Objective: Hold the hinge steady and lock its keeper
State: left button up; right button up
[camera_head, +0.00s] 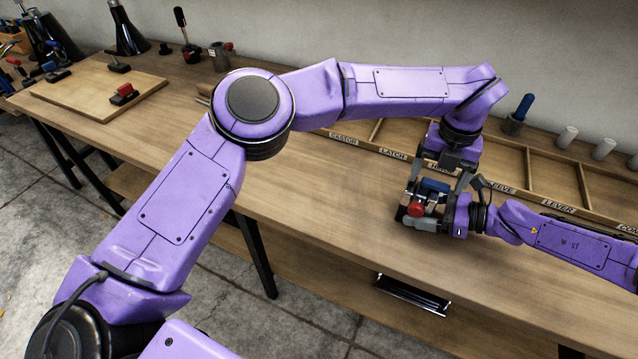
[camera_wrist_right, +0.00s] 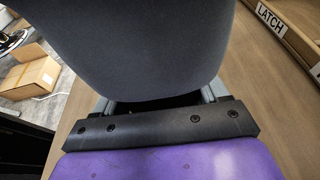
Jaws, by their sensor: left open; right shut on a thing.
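The hinge (camera_head: 425,209) is a small grey device with a red round part (camera_head: 416,209) and a blue part (camera_head: 436,187), low over the bench at right of centre. I cannot tell which part is its keeper. My right gripper (camera_head: 428,222) comes in from the right and is shut on the hinge. My left gripper (camera_head: 440,177) points down from above; its fingers are open on either side of the blue part, and contact cannot be told. In the right wrist view, a large dark grey surface (camera_wrist_right: 135,45) fills the space before the gripper (camera_wrist_right: 160,98) and hides what lies beyond.
A labelled wooden tray (camera_head: 540,203) with compartments runs along the back of the bench (camera_head: 320,215). A blue-handled tool (camera_head: 522,108) and white cylinders stand behind the tray. The bench middle is clear.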

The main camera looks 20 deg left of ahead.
pick_arm(q)
jog(key=n, duration=0.4)
jog(key=shift+w+a, duration=0.15)
jog(key=shift+w, duration=0.25)
pick_arm(e)
jog(key=shift+s, duration=0.1)
pick_arm(q)
jog(key=n, duration=0.4)
jog(key=shift+w+a, duration=0.2)
jog(key=shift+w, duration=0.05)
jog(key=n, duration=0.4)
jog(key=shift+w+a, duration=0.15)
jog(key=shift+a, duration=0.2)
jog(key=n, duration=0.3)
jog(key=a+n, duration=0.1)
jog(key=n, duration=0.2)
jog(key=shift+r, duration=0.1)
notch_tip(320, 180, up, 12)
jog(key=s+a+f+m+y, duration=0.2)
jog(key=a+f+y, duration=0.15)
jog(key=f, duration=0.35)
jog(key=s+a+f+m+g+y, duration=0.2)
jog(key=s+a+f+m+y, duration=0.3)
jog(key=s, duration=0.7)
jog(key=s+a+f+m+g+y, duration=0.2)
jog(key=s+a+f+m+y, duration=0.4)
jog(key=s+a+f+m, duration=0.3)
jog(key=s+a+m, duration=0.1)
jog(key=s, duration=0.2)
jog(key=shift+s+m, duration=0.3)
